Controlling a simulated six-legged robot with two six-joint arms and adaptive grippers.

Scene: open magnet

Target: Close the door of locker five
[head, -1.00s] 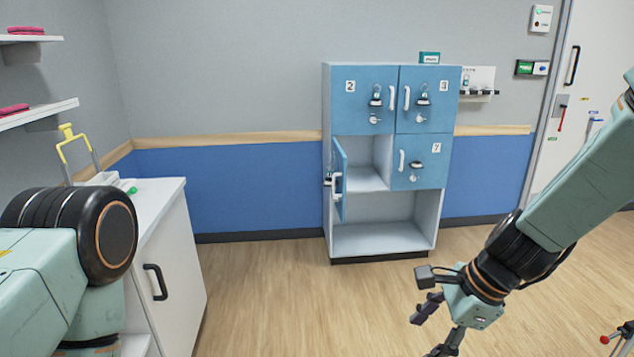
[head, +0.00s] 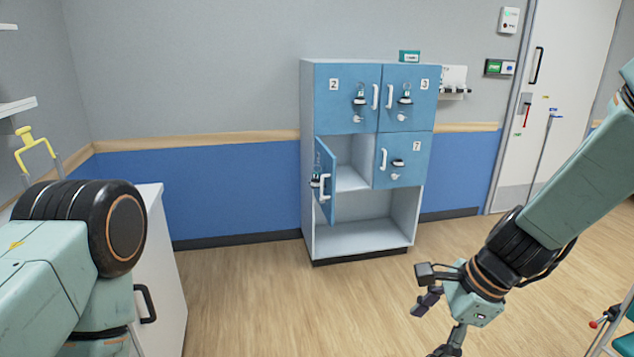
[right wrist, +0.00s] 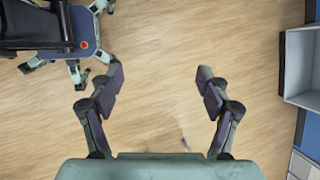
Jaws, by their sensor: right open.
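A blue and white locker cabinet (head: 307,150) stands against the wall in the head view. Its middle-left door (head: 326,182) hangs open toward me, hinged on the left, with a white handle and a lock; its number is hidden. The compartment (head: 350,178) behind it looks empty. The doors numbered 2 (head: 340,105), 3 (head: 412,85) and 7 (head: 405,165) are shut. My right gripper (head: 440,322) is in front of the cabinet and to its right, well apart from it. In the right wrist view its fingers (right wrist: 160,88) are spread and empty over the floor. My left gripper is out of view.
A white counter (head: 165,275) stands at the left, with a yellow handle (head: 35,145) behind my left arm. Floor (head: 270,300) between me and the cabinet is clear. A white door (head: 545,80) is at the right, and a red-knobbed stand (head: 600,325) is at the lower right.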

